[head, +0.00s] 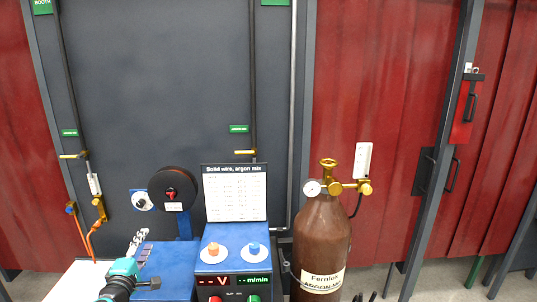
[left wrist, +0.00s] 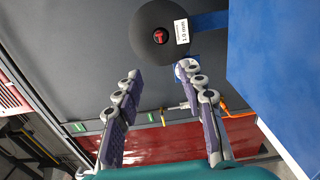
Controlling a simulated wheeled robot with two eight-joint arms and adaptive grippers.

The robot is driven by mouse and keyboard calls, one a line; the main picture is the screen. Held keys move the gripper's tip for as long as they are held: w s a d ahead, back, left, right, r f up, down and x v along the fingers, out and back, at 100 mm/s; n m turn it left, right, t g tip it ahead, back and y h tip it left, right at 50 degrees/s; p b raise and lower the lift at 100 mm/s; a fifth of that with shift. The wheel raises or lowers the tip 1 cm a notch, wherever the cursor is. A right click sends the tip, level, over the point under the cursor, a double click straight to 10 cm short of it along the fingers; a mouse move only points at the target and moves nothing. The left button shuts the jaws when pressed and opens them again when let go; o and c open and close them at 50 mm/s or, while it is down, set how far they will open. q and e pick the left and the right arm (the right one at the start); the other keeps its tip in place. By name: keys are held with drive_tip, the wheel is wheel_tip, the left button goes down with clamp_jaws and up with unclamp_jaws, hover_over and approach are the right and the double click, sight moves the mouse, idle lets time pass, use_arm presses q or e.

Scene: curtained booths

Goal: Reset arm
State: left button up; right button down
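My left gripper (head: 142,245) comes up from the lower left of the head view, with a teal body and grey-purple fingers. In the left wrist view its two fingers (left wrist: 161,74) stand well apart with nothing between them. The black wire spool (head: 172,189) with a red hub is up and to the right of the fingers in the head view. The spool (left wrist: 158,35) shows beyond the fingertips in the left wrist view, with a 1.0 mm label. My right gripper cannot be made out in the head view.
A blue welder unit (head: 233,257) with two knobs and displays stands right of my left gripper, below a white chart (head: 235,193). A brown gas cylinder (head: 322,240) with a brass regulator stands further right. Red curtains (head: 385,110) and a grey panel (head: 150,80) close off the back.

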use_arm(q)
drive_tip(key=s+d+f+m+g+h+b, duration=0.2)
drive_tip(key=s+d+f+m+g, duration=0.25)
drive_tip(key=d, duration=0.45)
drive_tip(key=s+d+f+m+g+h+b, duration=0.1)
drive_tip(key=s+d+f+m+h+b, duration=0.2)
drive_tip(key=s+d+m, duration=0.5)
drive_tip(key=s+d+f+m+g+y+b, duration=0.1)
drive_tip(key=s+f+m+g+y+b, duration=0.1)
drive_tip(key=s+f, duration=0.4)
drive_tip(key=s+d+f+m+g+y+b, duration=0.1)
drive_tip(key=s+f+m+g+y, duration=0.1)
drive_tip(key=s+f, duration=0.5)
drive_tip(key=s+m+g, duration=0.1)
drive_tip(key=s+m, duration=0.1)
drive_tip(key=s, duration=0.2)
drive_tip(key=shift+s+b, duration=0.4)
use_arm(e)
wheel_tip(320, 180, down, 9)
drive_tip(key=shift+s+r, duration=0.15)
drive_tip(key=shift+s, duration=0.05)
